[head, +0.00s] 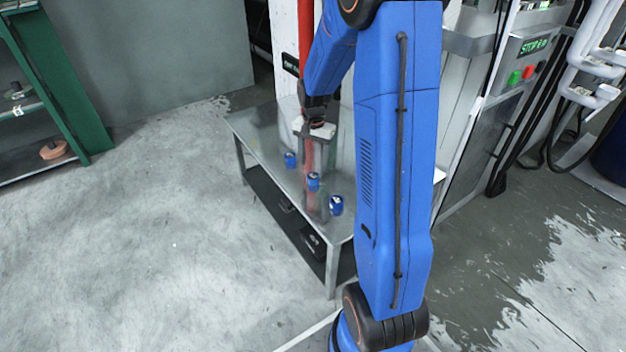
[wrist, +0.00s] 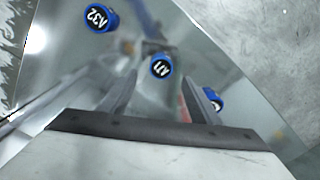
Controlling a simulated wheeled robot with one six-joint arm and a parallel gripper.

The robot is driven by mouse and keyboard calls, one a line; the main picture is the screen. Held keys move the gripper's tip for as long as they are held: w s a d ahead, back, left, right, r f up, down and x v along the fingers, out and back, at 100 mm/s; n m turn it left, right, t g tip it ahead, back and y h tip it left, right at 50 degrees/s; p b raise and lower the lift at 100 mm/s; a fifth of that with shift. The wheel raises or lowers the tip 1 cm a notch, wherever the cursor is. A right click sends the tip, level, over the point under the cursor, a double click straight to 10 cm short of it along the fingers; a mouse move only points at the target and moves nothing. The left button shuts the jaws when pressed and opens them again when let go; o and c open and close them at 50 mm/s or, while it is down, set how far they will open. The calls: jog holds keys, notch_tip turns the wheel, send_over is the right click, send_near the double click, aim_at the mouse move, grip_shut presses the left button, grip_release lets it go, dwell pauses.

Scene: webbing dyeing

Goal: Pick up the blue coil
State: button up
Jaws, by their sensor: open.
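Three small blue coils with dark labelled tops stand on a metal table. In the head view one is at the back (head: 290,159), one in the middle (head: 313,182) and one nearer the front (head: 336,205). My gripper (head: 316,150) is above the table, its fingers pointing down. In the wrist view my gripper (wrist: 161,78) is open and empty. A coil (wrist: 161,66) appears in line with the gap between the fingertips, seemingly below them. The third (wrist: 214,97) is partly hidden behind the right finger.
The metal table (head: 262,135) has a glossy top and a dark lower shelf holding dark items. A machine with a green-lit sign (head: 534,46) and hoses stands at right. A green shelf rack (head: 62,80) stands at left. The floor at left is clear.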

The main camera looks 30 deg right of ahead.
aim_at(313, 176)
jog(key=shift+a+f, duration=0.15)
jog(key=shift+f, duration=1.25)
jog(key=shift+a+f, duration=0.1)
jog(key=shift+f, duration=1.3)
jog(key=shift+c, duration=0.5)
jog(key=c, duration=1)
